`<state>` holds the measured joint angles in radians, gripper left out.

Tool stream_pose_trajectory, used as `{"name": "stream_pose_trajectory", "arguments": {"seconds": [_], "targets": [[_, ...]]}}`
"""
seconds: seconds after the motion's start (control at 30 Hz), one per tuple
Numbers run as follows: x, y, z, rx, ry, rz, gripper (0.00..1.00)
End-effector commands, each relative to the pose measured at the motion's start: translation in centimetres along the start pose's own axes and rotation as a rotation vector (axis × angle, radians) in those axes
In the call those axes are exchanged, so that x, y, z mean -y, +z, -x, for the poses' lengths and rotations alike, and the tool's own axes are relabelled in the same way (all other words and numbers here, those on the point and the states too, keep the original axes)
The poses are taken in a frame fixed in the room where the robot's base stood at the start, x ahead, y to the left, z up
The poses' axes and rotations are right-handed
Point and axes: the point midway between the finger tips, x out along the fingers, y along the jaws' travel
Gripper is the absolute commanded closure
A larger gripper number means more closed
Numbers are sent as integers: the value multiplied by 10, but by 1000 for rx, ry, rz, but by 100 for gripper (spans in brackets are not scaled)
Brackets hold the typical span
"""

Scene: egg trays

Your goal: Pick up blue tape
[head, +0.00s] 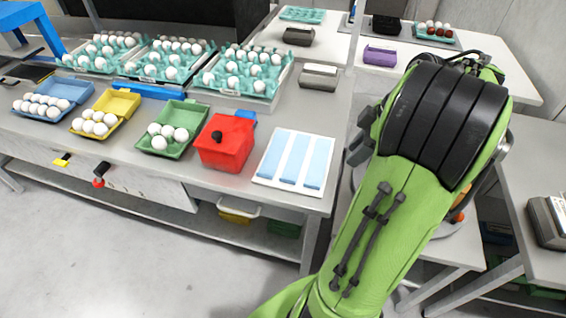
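A white board (258,180) lies flat near the right end of the long grey table. Three light blue strips (294,158) lie side by side on it; they may be the blue tape, but I cannot tell for sure. A small darker blue piece (245,117) shows behind the red container, mostly hidden. A flat blue piece (158,91) lies between the yellow carton and the egg trays. My green and black arm fills the right of the head view, to the right of the board. My gripper is not in view.
A red container (226,143) with a black knob stands left of the board. Green (188,148), yellow (106,129) and blue (72,90) egg cartons with eggs stand further left. Teal egg trays (273,88) line the back. Bare tabletop lies behind the board.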

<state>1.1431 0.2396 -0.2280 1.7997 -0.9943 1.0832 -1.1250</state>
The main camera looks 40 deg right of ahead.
Motion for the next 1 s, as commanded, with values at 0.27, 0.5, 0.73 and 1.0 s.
{"name": "stream_pose_trajectory", "arguments": {"seconds": [0.27,0.5,0.73,1.0], "targets": [[1,2,-68,-3,-4,6,66],[0,0,-105,-2,-1,3,66],[0,0,-138,-2,-4,4,66],[0,-1,-156,-1,-1,1,66]]}}
